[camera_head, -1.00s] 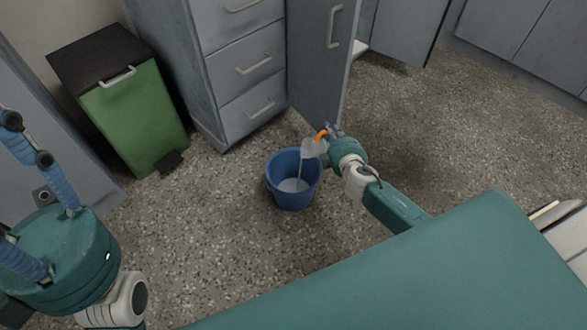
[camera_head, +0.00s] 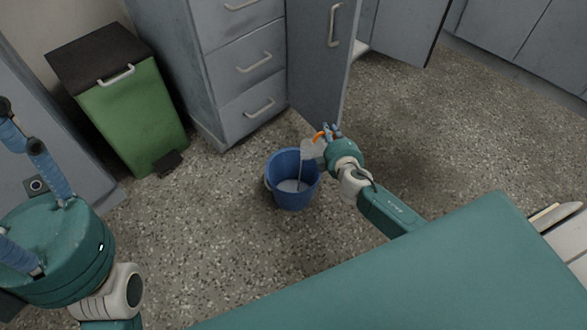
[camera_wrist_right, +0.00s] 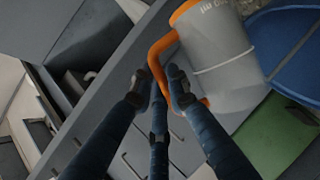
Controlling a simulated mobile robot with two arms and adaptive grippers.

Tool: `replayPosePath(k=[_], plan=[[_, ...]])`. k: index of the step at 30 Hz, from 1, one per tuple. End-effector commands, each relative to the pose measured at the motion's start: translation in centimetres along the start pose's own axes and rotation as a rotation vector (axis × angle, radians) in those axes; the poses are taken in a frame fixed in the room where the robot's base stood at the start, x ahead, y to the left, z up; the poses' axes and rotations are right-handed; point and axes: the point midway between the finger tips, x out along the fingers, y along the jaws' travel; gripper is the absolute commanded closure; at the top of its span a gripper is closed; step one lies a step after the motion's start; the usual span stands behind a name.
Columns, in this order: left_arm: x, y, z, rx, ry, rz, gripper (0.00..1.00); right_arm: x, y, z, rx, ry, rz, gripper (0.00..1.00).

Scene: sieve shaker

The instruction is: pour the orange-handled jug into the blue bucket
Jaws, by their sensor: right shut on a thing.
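The jug (camera_head: 313,149) is pale and translucent with an orange handle, and it is tilted over the right side of the blue bucket. The blue bucket (camera_head: 293,194) stands upright on the floor. A thin pale stream falls from the jug into it, and pale contents show inside. My right gripper (camera_head: 328,134) is shut on the orange handle. In the right wrist view the fingers (camera_wrist_right: 160,85) close around the handle, with the jug body (camera_wrist_right: 217,57) at the upper right.
A green pedal bin (camera_head: 135,118) with a dark lid stands at the left. Grey drawers (camera_head: 245,70) and an open cabinet door (camera_head: 318,60) are behind the bucket. The speckled floor around the bucket is clear.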

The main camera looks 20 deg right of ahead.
Motion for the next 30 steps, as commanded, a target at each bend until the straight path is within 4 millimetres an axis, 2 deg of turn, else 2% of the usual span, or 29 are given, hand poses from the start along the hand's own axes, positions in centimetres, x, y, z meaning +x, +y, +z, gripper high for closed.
replayPosePath(k=[30], plan=[[0.5, 0.1, 0.0, 0.005, 0.036, 0.016, 0.54, -0.3, -0.4, -1.1, -0.101, -0.022, 0.043, 1.0]])
